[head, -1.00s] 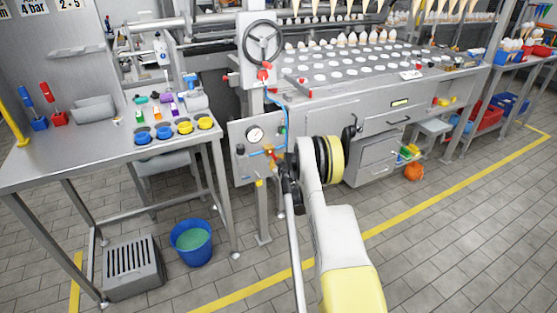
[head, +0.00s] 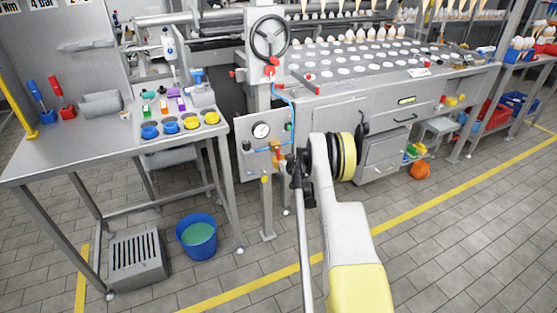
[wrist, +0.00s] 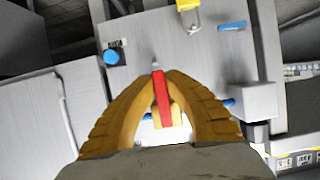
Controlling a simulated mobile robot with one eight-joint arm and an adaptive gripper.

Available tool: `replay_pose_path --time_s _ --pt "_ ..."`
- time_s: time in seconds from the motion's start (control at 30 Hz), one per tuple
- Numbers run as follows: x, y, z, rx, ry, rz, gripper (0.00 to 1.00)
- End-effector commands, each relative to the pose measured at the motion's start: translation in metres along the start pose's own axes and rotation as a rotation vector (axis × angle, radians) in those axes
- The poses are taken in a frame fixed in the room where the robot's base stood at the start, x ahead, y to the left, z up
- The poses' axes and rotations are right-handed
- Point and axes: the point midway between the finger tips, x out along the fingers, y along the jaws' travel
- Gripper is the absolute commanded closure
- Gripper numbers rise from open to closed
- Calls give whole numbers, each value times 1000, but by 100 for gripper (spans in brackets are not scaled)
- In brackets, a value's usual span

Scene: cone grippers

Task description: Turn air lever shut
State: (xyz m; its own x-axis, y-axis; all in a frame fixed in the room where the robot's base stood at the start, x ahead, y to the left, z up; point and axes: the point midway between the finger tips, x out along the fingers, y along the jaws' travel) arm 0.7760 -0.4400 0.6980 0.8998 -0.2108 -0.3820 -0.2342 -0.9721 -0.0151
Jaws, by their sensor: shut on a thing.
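The air lever (wrist: 162,98) is a thin red handle in the wrist view, upright in the picture between my two yellow ribbed fingers. My gripper (wrist: 161,82) is shut on it, with a fingertip against each side. A brass-coloured body shows just below the lever, between the fingers. In the head view the lever is a small red spot on the grey air panel (head: 246,158), below the round pressure gauge (head: 261,130).
A blue hose (head: 291,108) runs down to the panel. A yellow padlock (wrist: 188,8) and a blue round knob (wrist: 111,57) are near my fingers. A metal table (head: 75,150) stands left, with a blue bucket (head: 197,236) beneath. The floor at front right is clear.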

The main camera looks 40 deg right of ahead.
Motion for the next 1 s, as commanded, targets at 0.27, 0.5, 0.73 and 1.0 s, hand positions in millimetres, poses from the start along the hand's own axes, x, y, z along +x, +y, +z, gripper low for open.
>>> replay_pose_path --time_s 0.27,0.5,0.73,1.0 --pt "0 -1 0 1 -1 -2 100" --pt "0 -1 0 0 0 -1 64" --pt "-2 0 0 0 0 -1 64" --pt "-49 0 0 1 -1 0 64"
